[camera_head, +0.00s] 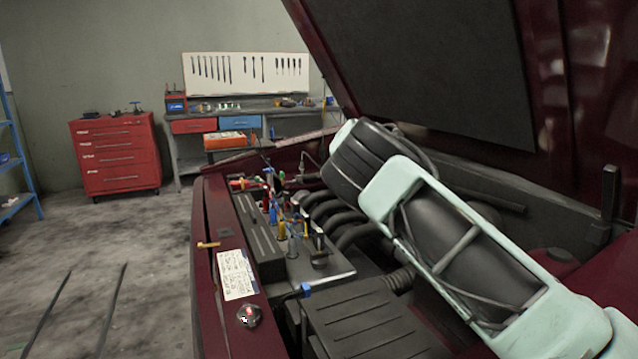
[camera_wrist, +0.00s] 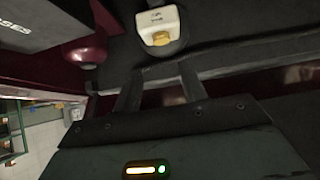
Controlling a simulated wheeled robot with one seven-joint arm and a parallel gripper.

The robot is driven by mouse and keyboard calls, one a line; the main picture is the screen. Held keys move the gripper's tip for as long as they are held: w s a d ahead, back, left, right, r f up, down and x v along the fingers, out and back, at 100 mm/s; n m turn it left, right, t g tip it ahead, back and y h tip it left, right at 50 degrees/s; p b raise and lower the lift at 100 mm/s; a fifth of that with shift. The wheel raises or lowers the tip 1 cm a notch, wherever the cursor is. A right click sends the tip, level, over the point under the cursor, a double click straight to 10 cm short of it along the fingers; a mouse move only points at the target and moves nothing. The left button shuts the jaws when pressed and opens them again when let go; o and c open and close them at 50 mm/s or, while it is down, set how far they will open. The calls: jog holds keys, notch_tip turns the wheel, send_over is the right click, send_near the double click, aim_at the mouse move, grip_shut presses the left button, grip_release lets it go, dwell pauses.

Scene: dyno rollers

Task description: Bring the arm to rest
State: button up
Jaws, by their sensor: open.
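My arm, pale green and black, reaches from the lower right of the head view up over the open engine bay (camera_head: 330,272) of a dark red car. My gripper (camera_wrist: 160,72) shows in the wrist view, its two dark fingers apart with nothing between them. In the head view its fingers cannot be made out behind the arm. In the wrist view, a white block with a yellow part (camera_wrist: 161,22) lies beyond the fingers, apparently clear of them.
The raised hood (camera_head: 430,65) stands over the arm at the right. Engine pipes (camera_head: 350,232) and several small coloured parts lie beneath and left of it. A red tool cabinet (camera_head: 118,157) and a workbench (camera_head: 290,122) stand at the back. The floor at left is mostly clear.

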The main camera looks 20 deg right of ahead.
jog(key=s+a+f+n+y+p, duration=0.15)
jog(key=s+a+n+y, duration=0.4)
jog(key=s+a, duration=0.7)
jog(key=s+a+n+y+p, duration=0.3)
jog(key=s+a+n+y, duration=0.45)
jog(key=a, duration=0.85)
jog(key=s+a+r+n+p, duration=0.1)
jog(key=s+a+n, duration=0.2)
jog(key=s, duration=0.6)
jog(key=s+a+r+n+h, duration=0.1)
jog(key=s+a+r+n, duration=0.1)
jog(key=s, duration=0.7)
jog(key=s+a+r+n+h+p, duration=0.1)
jog(key=s+a+n, duration=0.3)
jog(key=s, duration=0.5)
jog(key=n, duration=0.2)
jog(key=shift+s+a+r+n+g+p, duration=0.2)
jog(key=shift+s+r+n+g+p, duration=0.1)
jog(key=shift+s+g+p, duration=0.1)
